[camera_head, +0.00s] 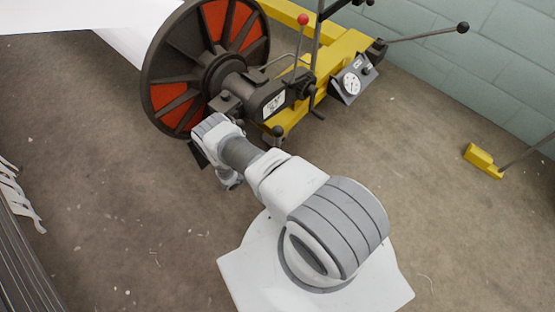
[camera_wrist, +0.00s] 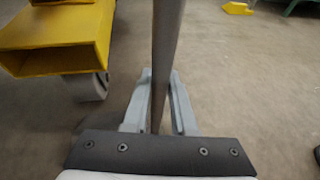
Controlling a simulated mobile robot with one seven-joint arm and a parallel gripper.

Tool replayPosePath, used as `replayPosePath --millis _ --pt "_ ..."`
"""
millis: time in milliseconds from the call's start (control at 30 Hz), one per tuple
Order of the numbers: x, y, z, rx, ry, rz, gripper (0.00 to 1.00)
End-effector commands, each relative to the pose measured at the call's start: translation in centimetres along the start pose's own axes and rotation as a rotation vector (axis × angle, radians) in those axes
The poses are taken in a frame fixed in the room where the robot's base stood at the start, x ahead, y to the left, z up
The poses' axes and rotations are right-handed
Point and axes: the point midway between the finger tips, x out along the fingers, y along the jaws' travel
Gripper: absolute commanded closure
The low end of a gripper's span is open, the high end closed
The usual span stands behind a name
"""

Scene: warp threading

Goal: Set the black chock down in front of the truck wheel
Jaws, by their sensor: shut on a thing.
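In the wrist view my gripper (camera_wrist: 160,76) has its two pale grey fingers on either side of a grey rod (camera_wrist: 167,35) and is shut on it. The rod looks like the black chock's handle; I cannot make out the chock's body. A small grey truck wheel (camera_wrist: 88,88) shows under the end of a hollow yellow beam (camera_wrist: 60,58), to the left of my fingers and apart from them. In the head view the yellow truck (camera_head: 345,48) stands at the back, and my wrist is in front of the large spoked disc, with my fingertips hidden.
The large dark disc with red panels (camera_head: 180,100) stands close to my arm. A yellow chock with a rod handle (camera_head: 480,157) lies at the right near the block wall (camera_head: 480,45).

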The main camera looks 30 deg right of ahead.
Motion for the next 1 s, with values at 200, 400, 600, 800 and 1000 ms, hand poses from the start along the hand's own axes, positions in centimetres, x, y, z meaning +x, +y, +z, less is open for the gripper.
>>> replayPosePath --millis 200,400,600,800,1000 --pt "-0.1 0.2 -0.1 0.001 0.004 0.004 0.73" --pt "-0.1 0.2 0.0 0.001 0.004 0.004 0.45" --pt "-0.1 0.2 0.0 0.001 0.004 0.004 0.45" --pt "-1.4 0.3 0.2 0.001 0.005 0.006 0.45" --pt "-5.5 0.3 0.3 0.0 0.004 0.008 0.45"
